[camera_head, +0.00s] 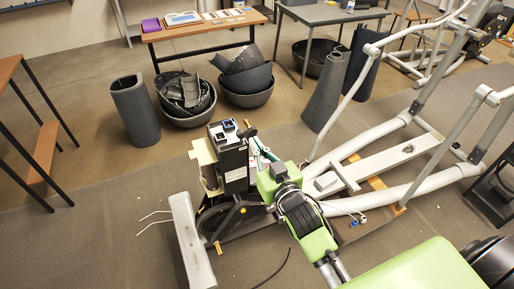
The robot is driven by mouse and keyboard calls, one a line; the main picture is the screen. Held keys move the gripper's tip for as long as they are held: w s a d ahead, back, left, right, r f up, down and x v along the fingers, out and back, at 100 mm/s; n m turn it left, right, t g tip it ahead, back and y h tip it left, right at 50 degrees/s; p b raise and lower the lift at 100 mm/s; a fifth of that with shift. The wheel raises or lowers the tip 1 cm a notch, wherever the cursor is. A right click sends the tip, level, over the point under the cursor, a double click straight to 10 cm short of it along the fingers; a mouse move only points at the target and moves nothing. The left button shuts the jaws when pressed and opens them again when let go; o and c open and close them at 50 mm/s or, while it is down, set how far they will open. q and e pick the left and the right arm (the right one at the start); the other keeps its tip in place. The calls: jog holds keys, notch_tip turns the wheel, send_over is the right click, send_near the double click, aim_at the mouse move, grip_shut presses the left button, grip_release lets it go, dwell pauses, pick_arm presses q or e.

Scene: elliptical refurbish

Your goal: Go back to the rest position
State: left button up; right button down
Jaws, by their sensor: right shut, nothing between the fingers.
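My right arm, green and black, reaches in from the lower right. Its gripper (251,133) is small in view and shut with nothing in it, close to the top of a black upright unit (233,160) on the partly stripped elliptical machine. I cannot tell whether it touches the unit. The elliptical machine (368,155) has long light-grey rails and bars running to the upper right. Its white front foot bar (190,240) lies at the lower left. My left gripper is not in view.
Dark bowl-shaped bins (247,97) stand behind the machine, one full of black parts (187,90). A grey cover (134,112) stands left of them. A wooden table (205,35) is at the back, another table (25,130) at left. Loose cables lie on the floor. The lower-left floor is clear.

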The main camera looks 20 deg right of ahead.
jog(key=shift+s+f, duration=0.1)
dwell(0.5)
jog(key=s+f+g, duration=0.3)
jog(key=s+f, duration=0.2)
jog(key=f, duration=0.8)
jog(key=s+f+n+g, duration=0.1)
jog(key=s+f+g, duration=0.25)
jog(key=f, duration=0.95)
jog(key=s+f+g, duration=0.2)
jog(key=s+f, duration=0.3)
jog(key=f, duration=0.9)
jog(key=s+d+f+g, duration=0.1)
jog(key=s+f+g, duration=0.1)
jog(key=s+f, duration=0.4)
jog(key=s+d+f+g+b, duration=0.1)
jog(key=s+f+g, duration=0.2)
jog(key=s, duration=1.4)
jog(key=s+d+f+g, duration=0.1)
jog(key=s+f+g, duration=0.2)
jog(key=s+f, duration=0.7)
jog(key=shift+s+f+n+h+b, duration=0.3)
jog(key=shift+s+f, duration=0.1)
jog(key=shift+s, duration=0.5)
